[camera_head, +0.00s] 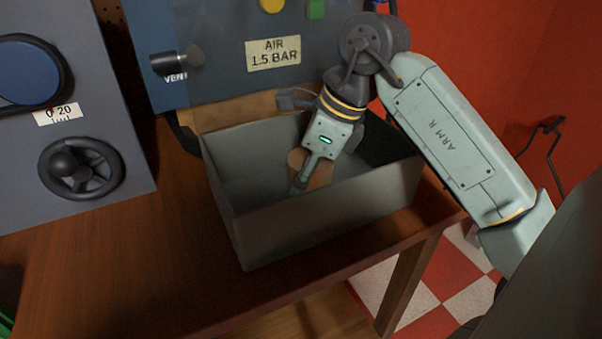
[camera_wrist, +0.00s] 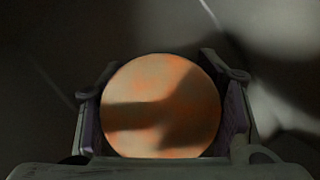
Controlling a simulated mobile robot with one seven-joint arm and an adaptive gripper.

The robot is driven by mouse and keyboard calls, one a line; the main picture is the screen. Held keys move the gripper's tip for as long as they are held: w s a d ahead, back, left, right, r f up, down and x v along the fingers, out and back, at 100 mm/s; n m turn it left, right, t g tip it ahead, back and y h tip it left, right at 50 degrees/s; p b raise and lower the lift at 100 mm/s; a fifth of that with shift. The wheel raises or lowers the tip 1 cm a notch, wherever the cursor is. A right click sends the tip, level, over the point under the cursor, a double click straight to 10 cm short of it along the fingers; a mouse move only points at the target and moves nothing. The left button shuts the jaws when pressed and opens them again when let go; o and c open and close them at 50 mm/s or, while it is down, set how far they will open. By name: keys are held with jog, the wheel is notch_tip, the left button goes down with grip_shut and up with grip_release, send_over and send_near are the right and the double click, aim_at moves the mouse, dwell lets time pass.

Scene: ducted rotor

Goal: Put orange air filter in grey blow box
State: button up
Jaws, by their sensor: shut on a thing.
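The grey blow box (camera_head: 325,222) is an open-topped box standing on the wooden table. My gripper (camera_head: 303,180) reaches down inside it from above, near the middle. The orange air filter (camera_head: 320,172) shows as a dull orange patch beside the fingers, partly hidden by my gripper. In the wrist view the filter (camera_wrist: 160,105) is a round orange disc between the two fingers (camera_wrist: 162,100), which are shut on it at its left and right sides. Shadows fall across its face. I cannot tell whether the filter touches the box floor.
A grey panel with a round dial (camera_head: 30,75) and a black handwheel (camera_head: 82,168) stands at the left. A blue-grey cabinet labelled AIR 1.5 BAR (camera_head: 273,54) stands behind the box. The wooden table (camera_head: 130,265) is clear in front of and left of the box.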

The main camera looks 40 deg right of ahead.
jog(key=o, duration=1.2)
jog(key=shift+f, duration=0.1)
jog(key=shift+r, duration=0.2)
jog(key=v, duration=1.2)
